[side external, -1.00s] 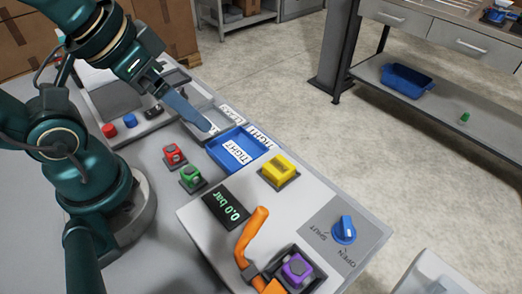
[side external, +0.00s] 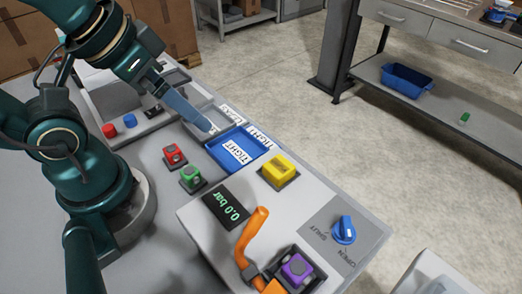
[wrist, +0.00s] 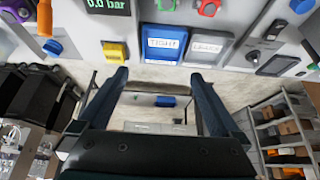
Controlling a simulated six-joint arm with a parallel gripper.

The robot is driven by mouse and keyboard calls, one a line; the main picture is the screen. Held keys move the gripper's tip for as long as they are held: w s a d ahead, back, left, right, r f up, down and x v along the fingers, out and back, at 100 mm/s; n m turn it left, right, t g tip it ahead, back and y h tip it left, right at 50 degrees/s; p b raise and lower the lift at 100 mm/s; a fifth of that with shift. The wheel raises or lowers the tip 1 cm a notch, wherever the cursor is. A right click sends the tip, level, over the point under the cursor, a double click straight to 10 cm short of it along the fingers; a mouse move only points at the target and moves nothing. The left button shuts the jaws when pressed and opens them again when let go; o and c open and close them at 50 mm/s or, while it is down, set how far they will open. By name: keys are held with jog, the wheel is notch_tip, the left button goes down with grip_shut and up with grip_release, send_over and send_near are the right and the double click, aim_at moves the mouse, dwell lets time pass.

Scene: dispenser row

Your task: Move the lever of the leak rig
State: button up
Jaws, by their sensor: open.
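The leak rig (side external: 218,222) is a grey box at the front with a display (side external: 226,209) reading 0.0 bar. Its orange lever (side external: 252,236) stands up tilted beside a purple block (side external: 297,268) seated in a dark holder. The lever also shows at the top left of the wrist view (wrist: 44,17). A blue knob (side external: 344,230) sits on a plate marked SHUT and OPEN. My gripper (side external: 208,126) is well away from the lever, above the trays behind the rig. In the wrist view my gripper (wrist: 162,80) is open with nothing between its fingers.
A yellow block (side external: 280,171) sits on the rig's rear corner. Behind it are a blue tray (side external: 216,152) labelled TIGHT and a grey tray labelled LEAKS (wrist: 207,48). Red (side external: 174,155) and green (side external: 191,178) blocks stand left of the trays. The bench's right edge drops to floor.

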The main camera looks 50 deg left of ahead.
jog(key=c, duration=0.7)
jog(key=shift+s+m, duration=0.1)
jog(key=shift+m, duration=0.3)
jog(key=c, duration=0.5)
jog(key=shift+r+m, duration=0.25)
jog(key=shift+m, duration=0.25)
grip_shut()
jog(key=d+r+m+g+h, duration=0.1)
jog(key=d+m+g, duration=0.4)
jog(key=d+m, duration=1.1)
jog(key=shift+r+m+g, duration=0.15)
jog(key=shift+m+g, duration=0.25)
jog(key=shift+m, duration=0.8)
jog(key=shift+d, duration=0.1)
